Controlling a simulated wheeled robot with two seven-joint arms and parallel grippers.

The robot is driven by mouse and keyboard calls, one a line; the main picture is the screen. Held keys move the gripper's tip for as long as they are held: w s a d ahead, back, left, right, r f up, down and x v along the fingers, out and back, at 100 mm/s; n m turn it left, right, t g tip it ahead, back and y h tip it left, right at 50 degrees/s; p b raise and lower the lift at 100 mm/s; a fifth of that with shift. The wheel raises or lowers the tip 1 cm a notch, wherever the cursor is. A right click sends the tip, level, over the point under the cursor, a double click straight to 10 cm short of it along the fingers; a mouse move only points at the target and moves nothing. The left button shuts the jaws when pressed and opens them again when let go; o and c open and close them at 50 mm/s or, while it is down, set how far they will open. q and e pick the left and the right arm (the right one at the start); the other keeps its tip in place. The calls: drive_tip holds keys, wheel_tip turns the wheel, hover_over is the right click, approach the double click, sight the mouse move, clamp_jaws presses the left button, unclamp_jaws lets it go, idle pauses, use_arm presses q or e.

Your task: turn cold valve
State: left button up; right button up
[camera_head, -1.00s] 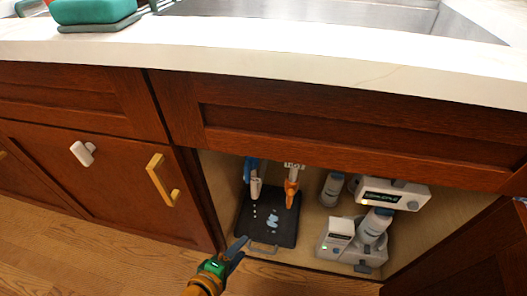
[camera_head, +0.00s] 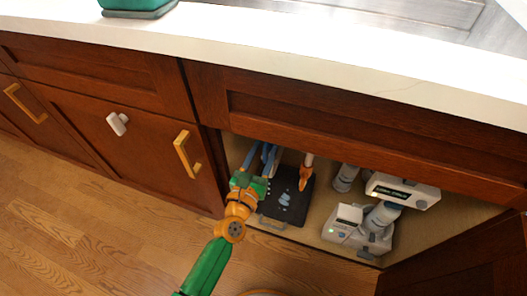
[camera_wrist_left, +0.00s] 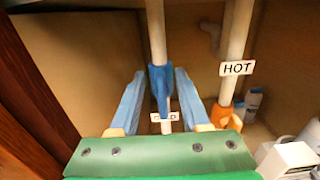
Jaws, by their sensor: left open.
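The cold valve (camera_wrist_left: 161,82) has a blue handle on a white vertical pipe, with its label partly hidden. Its handle looks roughly in line with the pipe. My left gripper (camera_head: 263,160) reaches into the cabinet under the sink. In the left wrist view, my left gripper (camera_wrist_left: 159,76) is open, with one blue finger on each side of the handle and visible gaps between. In the head view the gripper largely hides this valve. The hot valve (camera_wrist_left: 222,112) is orange, to the right, below a HOT label (camera_wrist_left: 237,68). My right gripper is not in view.
A black tray (camera_head: 272,212) with pale spots lies on the cabinet floor. White devices (camera_head: 402,191) and bottles (camera_head: 345,177) stand to the right. The cabinet's left wall (camera_wrist_left: 75,70) is close to the gripper. The countertop (camera_head: 300,48) overhangs above.

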use_arm(q)
clamp_jaws()
drive_tip(key=shift+d+m, duration=0.1)
drive_tip(key=shift+m, duration=0.2)
drive_tip(key=shift+s+d+f+m, duration=0.15)
drive_tip(key=shift+d+f+m, duration=0.3)
drive_tip(key=shift+m, duration=2.4)
drive_tip(key=shift+s+d+f+m, duration=0.15)
drive_tip(key=shift+d+f+m, duration=0.3)
drive_tip(key=shift+m, duration=2.45)
drive_tip(key=shift+s+d+f+m, duration=0.15)
drive_tip(key=shift+d+f+m, duration=0.3)
drive_tip(key=shift+m, duration=2.4)
drive_tip(key=shift+a+f, duration=0.1)
drive_tip(key=shift+a, duration=0.05)
unclamp_jaws()
